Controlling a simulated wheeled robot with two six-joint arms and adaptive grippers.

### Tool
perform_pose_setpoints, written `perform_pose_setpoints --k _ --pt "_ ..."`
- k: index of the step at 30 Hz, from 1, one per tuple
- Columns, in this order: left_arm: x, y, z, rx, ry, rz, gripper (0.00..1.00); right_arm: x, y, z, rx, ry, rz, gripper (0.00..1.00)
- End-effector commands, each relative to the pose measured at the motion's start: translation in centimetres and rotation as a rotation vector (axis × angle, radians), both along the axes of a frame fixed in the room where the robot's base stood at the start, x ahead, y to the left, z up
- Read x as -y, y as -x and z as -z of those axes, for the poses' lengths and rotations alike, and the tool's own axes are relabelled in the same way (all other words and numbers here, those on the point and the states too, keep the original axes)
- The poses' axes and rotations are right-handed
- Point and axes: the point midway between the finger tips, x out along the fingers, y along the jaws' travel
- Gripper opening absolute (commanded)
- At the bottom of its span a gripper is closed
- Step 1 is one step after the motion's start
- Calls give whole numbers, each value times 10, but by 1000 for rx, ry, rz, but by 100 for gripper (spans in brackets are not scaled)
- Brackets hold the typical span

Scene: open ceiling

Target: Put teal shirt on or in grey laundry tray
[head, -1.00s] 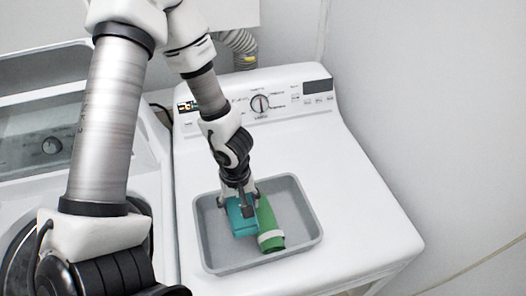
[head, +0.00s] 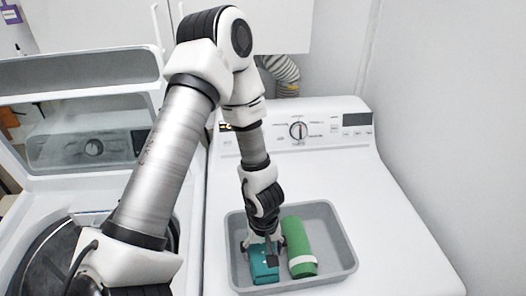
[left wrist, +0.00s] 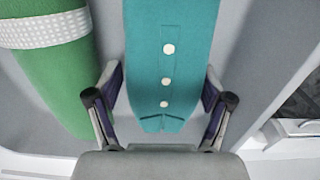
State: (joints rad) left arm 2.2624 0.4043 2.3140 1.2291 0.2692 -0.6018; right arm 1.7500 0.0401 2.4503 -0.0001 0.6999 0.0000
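The teal shirt (head: 264,268), a folded bundle with pale buttons, lies in the grey laundry tray (head: 340,247), in the left part of it. In the left wrist view the shirt (left wrist: 168,60) runs up the middle, between my fingers. My left gripper (head: 264,243) is over the shirt from above, one finger on each side of it. In the left wrist view the left gripper (left wrist: 160,72) has its fingers spread wide, with narrow gaps beside the shirt near the fingertips. My right gripper is not in view.
A green roll with a white band (head: 299,247) lies in the tray just right of the shirt. The tray stands on a white dryer (head: 400,240) with a control panel behind. An open washer (head: 75,205) is at the left. The dryer top right of the tray is clear.

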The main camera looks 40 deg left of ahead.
Motion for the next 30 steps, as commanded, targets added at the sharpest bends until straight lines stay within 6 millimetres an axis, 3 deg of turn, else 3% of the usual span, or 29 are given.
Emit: perform_pose_setpoints --k 14,17,24,30 --pt "0 0 -6 1 0 -1 81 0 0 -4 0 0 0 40" --pt "0 0 -23 2 0 -2 81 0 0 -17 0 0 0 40" --pt "0 -1 -91 4 0 -3 81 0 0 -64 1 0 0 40" --pt "0 -1 -116 5 -1 -3 81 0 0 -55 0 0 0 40"
